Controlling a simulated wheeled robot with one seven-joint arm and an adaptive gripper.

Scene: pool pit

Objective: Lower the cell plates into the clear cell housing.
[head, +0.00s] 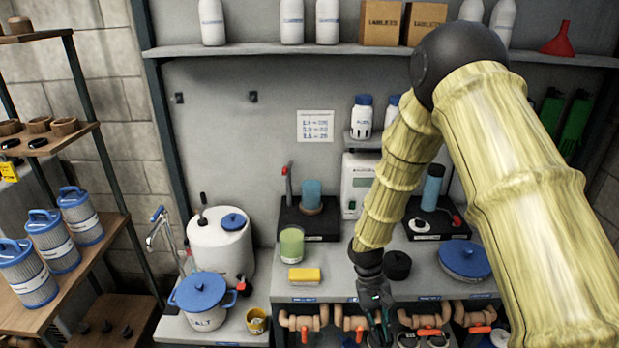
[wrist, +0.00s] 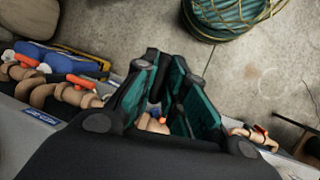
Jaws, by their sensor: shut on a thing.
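My gripper (head: 378,312) hangs down over the front edge of the bench, among the pipes. In the wrist view, its teal-and-black fingers (wrist: 167,74) are closed on a narrow dark thing, which I take to be the cell plates (wrist: 153,57). The fingers hide most of it, so its shape and tilt are hard to tell. I cannot make out the clear cell housing with certainty in either view.
Tan pipes with orange valve handles (head: 428,332) run along the bench front close to my gripper. A yellow sponge (head: 304,275), a green cup (head: 291,245) and a round blue lid (head: 464,260) are on the bench. A coiled teal hose (wrist: 228,14) lies on the floor.

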